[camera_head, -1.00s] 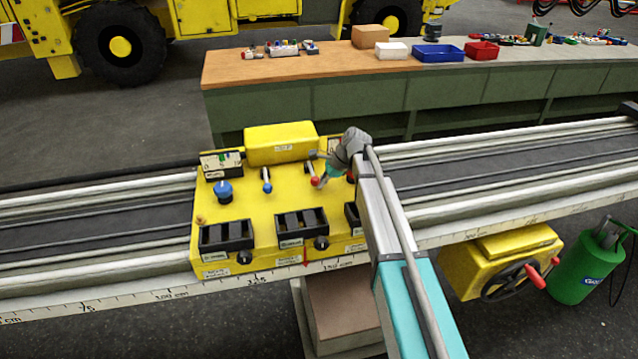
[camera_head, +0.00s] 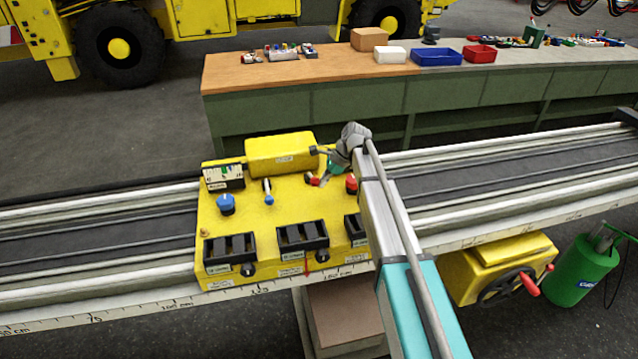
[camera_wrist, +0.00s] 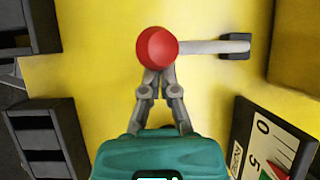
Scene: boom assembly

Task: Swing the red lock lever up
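The red lock lever, a red ball (camera_wrist: 157,47) on a thin grey shaft (camera_wrist: 212,47), shows in the wrist view. Its shaft runs right to a black slot in the yellow panel. In the head view a red lever end (camera_head: 314,181) shows beside my gripper (camera_head: 324,179). My gripper (camera_wrist: 159,72) has its two slim fingers drawn close together at the lower edge of the ball. The ball hides the fingertips, so contact is unclear. The ball is wider than the finger gap and is not between the fingers.
Blue-knobbed levers (camera_head: 267,192) and a dial (camera_head: 224,177) stand left on the panel. A second red knob (camera_head: 351,185) is close to my arm. A yellow box (camera_head: 282,154) sits behind, and black boxes (camera_head: 303,237) stand in front.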

